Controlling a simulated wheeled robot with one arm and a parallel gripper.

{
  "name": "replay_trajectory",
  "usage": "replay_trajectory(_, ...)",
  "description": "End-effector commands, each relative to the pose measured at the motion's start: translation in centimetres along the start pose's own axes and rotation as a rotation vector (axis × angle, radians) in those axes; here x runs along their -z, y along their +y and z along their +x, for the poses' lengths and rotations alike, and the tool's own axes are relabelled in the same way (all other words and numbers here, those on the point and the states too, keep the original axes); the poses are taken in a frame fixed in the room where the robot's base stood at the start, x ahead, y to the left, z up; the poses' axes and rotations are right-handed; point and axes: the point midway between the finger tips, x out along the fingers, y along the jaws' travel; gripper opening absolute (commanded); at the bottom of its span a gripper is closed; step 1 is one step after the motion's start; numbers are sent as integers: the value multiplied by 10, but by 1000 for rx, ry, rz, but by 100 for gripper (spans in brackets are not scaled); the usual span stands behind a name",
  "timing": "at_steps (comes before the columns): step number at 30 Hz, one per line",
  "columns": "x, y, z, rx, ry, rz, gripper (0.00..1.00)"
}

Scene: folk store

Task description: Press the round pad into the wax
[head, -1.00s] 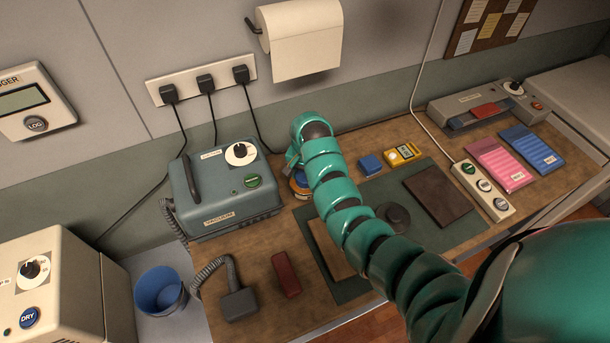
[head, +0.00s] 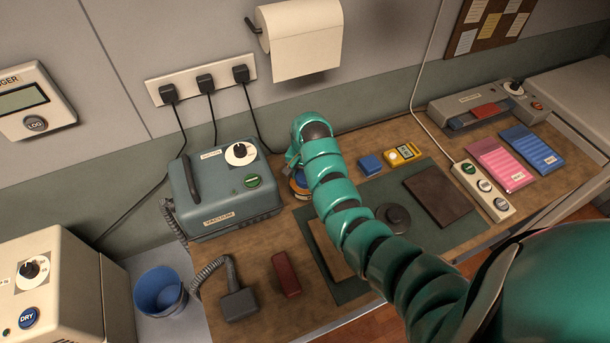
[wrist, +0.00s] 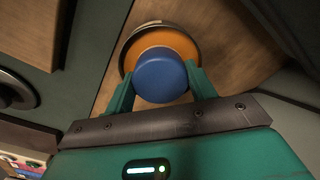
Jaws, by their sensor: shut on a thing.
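The round blue pad (wrist: 163,78) is between the two green fingers of my gripper (wrist: 160,82) in the wrist view. The wax (wrist: 158,42) is an orange disc in a round, dark-rimmed tin, right under or behind the pad. The pad covers part of the wax, and I cannot tell whether they touch. In the head view my arm hides most of the gripper. A bit of the blue pad (head: 302,181) and the tin (head: 297,193) show beside its end, just right of the vacuum box.
The grey-blue vacuum box (head: 222,185) stands close left of the tin. A blue block (head: 370,164) and a yellow meter (head: 403,154) lie to the right. A green mat (head: 350,290) holds a brown leather panel (head: 437,193) and a dark round knobbed piece (head: 393,218).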

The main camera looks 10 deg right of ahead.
Motion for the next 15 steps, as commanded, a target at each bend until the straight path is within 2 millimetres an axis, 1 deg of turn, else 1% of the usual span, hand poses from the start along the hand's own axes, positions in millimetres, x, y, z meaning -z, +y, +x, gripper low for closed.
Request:
replay_trajectory(5,-1,0,-7,-1,-2,-1,37)
replay_trajectory(15,0,0,-33,0,0,0,37)
